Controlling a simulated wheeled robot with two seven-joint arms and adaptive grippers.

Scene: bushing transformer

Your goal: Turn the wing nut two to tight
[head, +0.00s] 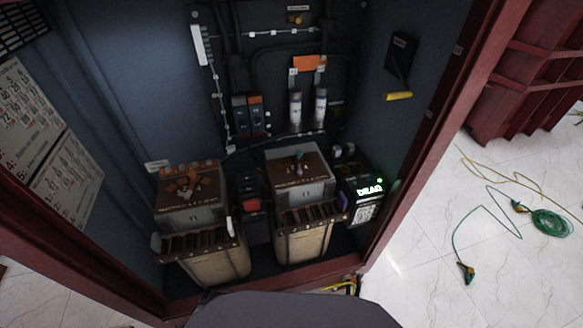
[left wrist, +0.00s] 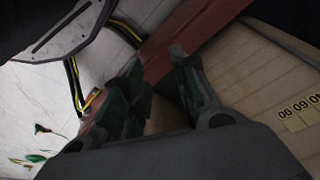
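Two transformers stand side by side in the cabinet in the head view, the left transformer (head: 196,218) and the right transformer (head: 302,190). A small teal fitting (head: 299,156), possibly a wing nut, stands on the right one's brown top. Copper-orange fittings (head: 187,187) sit on the left one's top. They are too small to tell which is wing nut two or how tight it is. My left gripper (left wrist: 158,62) shows only in the left wrist view, its dark fingers apart with nothing seen between them. It is low, near a tan transformer side. My right gripper is not in view.
The red cabinet frame (head: 413,150) borders the opening. A dark box with a green-lit display (head: 368,190) stands right of the transformers. Yellow-black cables (left wrist: 75,85) lie near my left gripper. Green and yellow cables (head: 550,222) lie on the white floor at right.

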